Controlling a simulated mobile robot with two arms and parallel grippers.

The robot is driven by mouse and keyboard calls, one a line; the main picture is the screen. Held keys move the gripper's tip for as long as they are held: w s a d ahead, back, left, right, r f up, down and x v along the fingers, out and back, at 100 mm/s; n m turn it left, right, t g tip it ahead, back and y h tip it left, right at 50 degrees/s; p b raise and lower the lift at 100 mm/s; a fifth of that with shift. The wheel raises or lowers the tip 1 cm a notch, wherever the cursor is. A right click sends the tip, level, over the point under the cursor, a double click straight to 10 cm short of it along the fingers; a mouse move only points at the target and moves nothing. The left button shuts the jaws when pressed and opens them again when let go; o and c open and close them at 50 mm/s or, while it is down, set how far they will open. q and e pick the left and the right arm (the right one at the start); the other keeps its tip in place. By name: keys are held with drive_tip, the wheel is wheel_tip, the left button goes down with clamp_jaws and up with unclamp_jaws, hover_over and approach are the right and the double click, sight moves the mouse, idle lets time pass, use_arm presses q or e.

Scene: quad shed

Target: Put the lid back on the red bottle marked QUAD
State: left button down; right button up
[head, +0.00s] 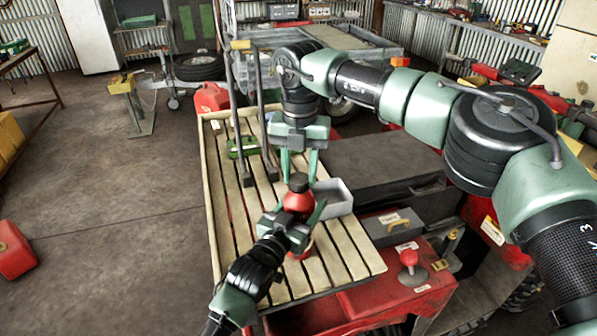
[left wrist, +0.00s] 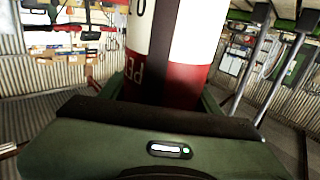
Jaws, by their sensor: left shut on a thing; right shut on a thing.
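The red bottle (head: 297,201) stands upright over the slatted wooden deck in the head view. My left gripper (head: 297,222) is shut around its body. The left wrist view shows a red and white bottle (left wrist: 165,85) close up between the fingers, with partial lettering; I cannot read QUAD. A dark lid (head: 298,181) is at the bottle's top. My right gripper (head: 299,172) points down from above and is shut on the lid, a finger on each side. The lid looks lined up with the bottle, but I cannot tell whether it is seated.
A grey open tray (head: 334,197) stands right beside the bottle. A red box with a knob (head: 408,262) is at the front right. The deck's left side is mostly clear.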

sight(299, 218)
drive_tip(key=shift+m, duration=0.3)
use_arm(q)
drive_tip(key=shift+f, duration=0.1)
use_arm(e)
drive_tip(key=o, duration=1.4)
drive_tip(key=shift+c, duration=0.2)
wheel_tip(299, 218, up, 12)
use_arm(q)
drive_tip(key=shift+c, duration=1.3)
unclamp_jaws()
drive_tip(key=shift+s, duration=0.1)
drive_tip(key=b+v, duration=0.1)
drive_tip(key=v, duration=0.6)
drive_tip(key=shift+s+a+b, duration=0.15)
drive_tip(key=shift+s+b, duration=0.1)
drive_tip(key=shift+b, duration=0.05)
use_arm(e)
drive_tip(key=shift+f, duration=0.8)
